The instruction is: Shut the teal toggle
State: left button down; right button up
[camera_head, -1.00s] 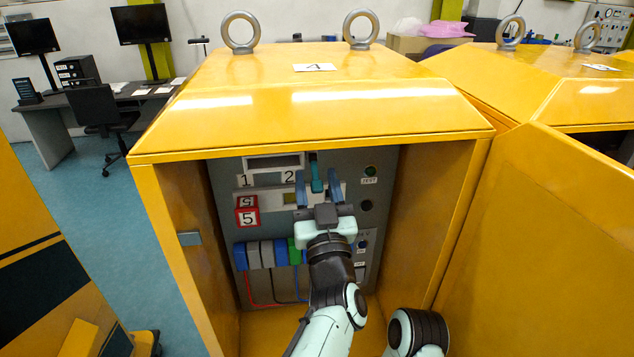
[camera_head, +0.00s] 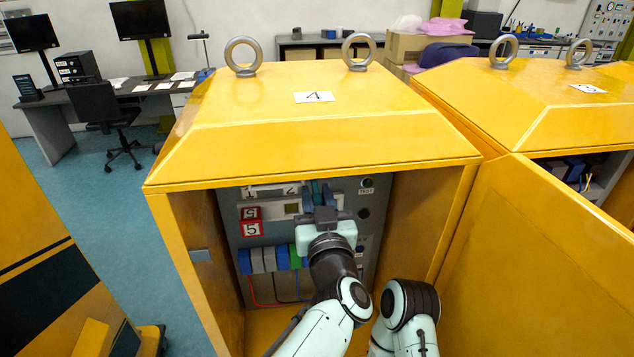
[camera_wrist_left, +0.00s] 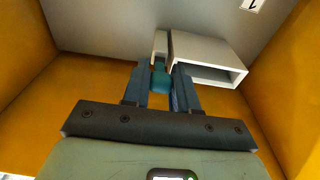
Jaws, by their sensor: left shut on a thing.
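The teal toggle (camera_wrist_left: 160,79) is a small teal block in the left wrist view, between the two blue fingers of my left gripper (camera_wrist_left: 161,88). The fingers are shut on it. In the head view my left gripper (camera_head: 317,193) reaches into the yellow cabinet, up against the grey panel. The toggle (camera_head: 317,188) is mostly hidden there by the fingers and the cabinet's front edge. My right gripper is not in view.
The cabinet's yellow roof (camera_head: 310,135) overhangs the panel, and its side walls close in left and right. A white box-shaped housing (camera_wrist_left: 208,58) sits right beside the toggle. The open yellow door (camera_head: 535,265) stands at the right.

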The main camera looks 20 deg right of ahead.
pick_arm(q)
jog(key=shift+w+a+r+g+p, duration=0.15)
jog(key=shift+r+g+p, duration=0.25)
jog(key=shift+r+g, duration=0.3)
jog(key=shift+s+r+g+y, duration=0.1)
jog(key=shift+s+g+y, duration=0.15)
jog(key=shift+g, duration=0.35)
jog(key=shift+r+g, duration=0.15)
jog(key=shift+g, duration=0.25)
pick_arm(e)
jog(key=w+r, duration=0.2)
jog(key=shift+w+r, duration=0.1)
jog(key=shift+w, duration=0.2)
pick_arm(q)
jog(key=c, duration=1)
grip_release()
jog(key=shift+o, duration=0.2)
jog(key=b+v, duration=0.1)
jog(key=v, duration=1.2)
jog(key=shift+d+r+b, duration=0.25)
jog(key=shift+b, duration=0.1)
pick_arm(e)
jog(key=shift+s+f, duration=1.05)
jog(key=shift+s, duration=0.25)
pick_arm(q)
jog(key=shift+s, duration=0.15)
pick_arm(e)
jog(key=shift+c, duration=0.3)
